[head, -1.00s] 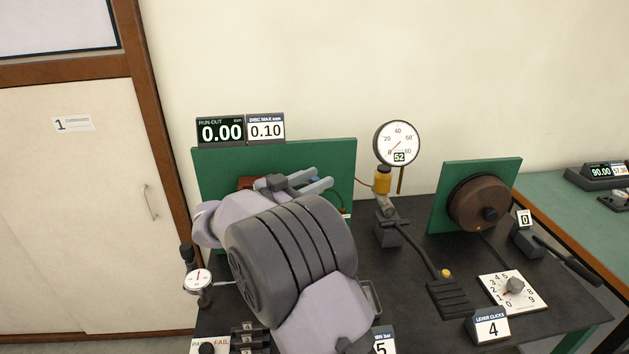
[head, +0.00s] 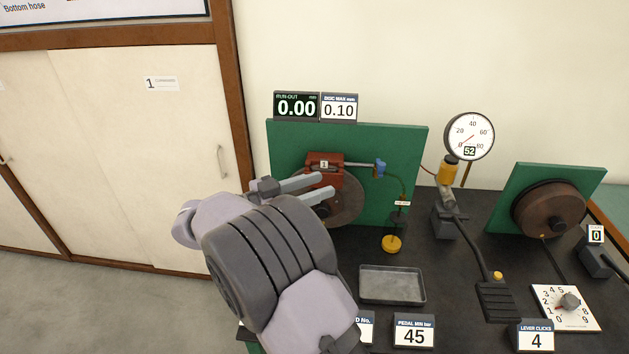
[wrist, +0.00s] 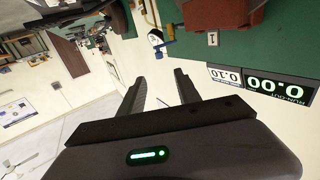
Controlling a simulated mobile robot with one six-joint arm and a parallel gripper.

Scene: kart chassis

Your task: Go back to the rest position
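My gripper (head: 310,190) is in front of the green panel (head: 400,145) in the head view, below the red caliper (head: 325,170) and partly covering the brown disc (head: 347,203). In the wrist view my gripper (wrist: 158,88) shows two dark fingers held apart with nothing between them. The wrist view is upside down, with the caliper (wrist: 215,14) and the run-out display (wrist: 280,88) at upper right. My arm hides the left part of the bench.
A grey tray (head: 392,285) sits empty on the black bench. A pressure gauge (head: 469,137), a pedal (head: 497,300), a drum on a green panel (head: 548,210) and a dial (head: 567,306) stand to the right. White cupboards (head: 140,160) stand at left, with clear floor before them.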

